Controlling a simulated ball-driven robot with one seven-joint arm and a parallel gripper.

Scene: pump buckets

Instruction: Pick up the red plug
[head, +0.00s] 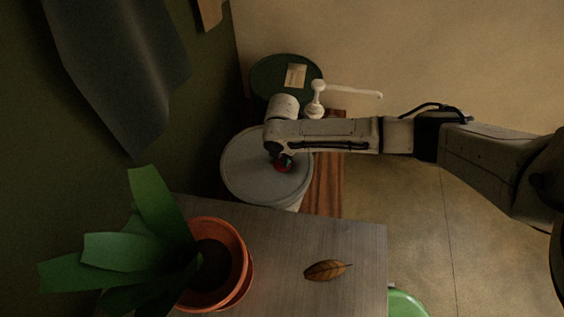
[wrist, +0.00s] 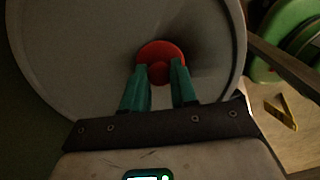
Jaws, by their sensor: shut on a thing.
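The red plug (wrist: 161,51) shows in the wrist view as a round red disc with a smaller red knob. It sits at the lower middle of a grey round bucket or lid surface (wrist: 75,50). My gripper (wrist: 160,72) has its two green fingers on either side of the knob and is shut on it. In the head view, a bit of the red plug (head: 284,167) shows beneath my gripper (head: 281,158), over the grey round top (head: 245,180). My wrist hides most of the plug there. I cannot tell whether the plug is lifted off the surface.
A grey table (head: 350,245) in front holds a potted plant (head: 215,262) and a brown leaf (head: 326,270). A dark green round object (head: 265,75) with a paper (head: 295,75) and a white pump (head: 318,90) stand behind my arm. A green bucket (head: 405,303) shows at the bottom.

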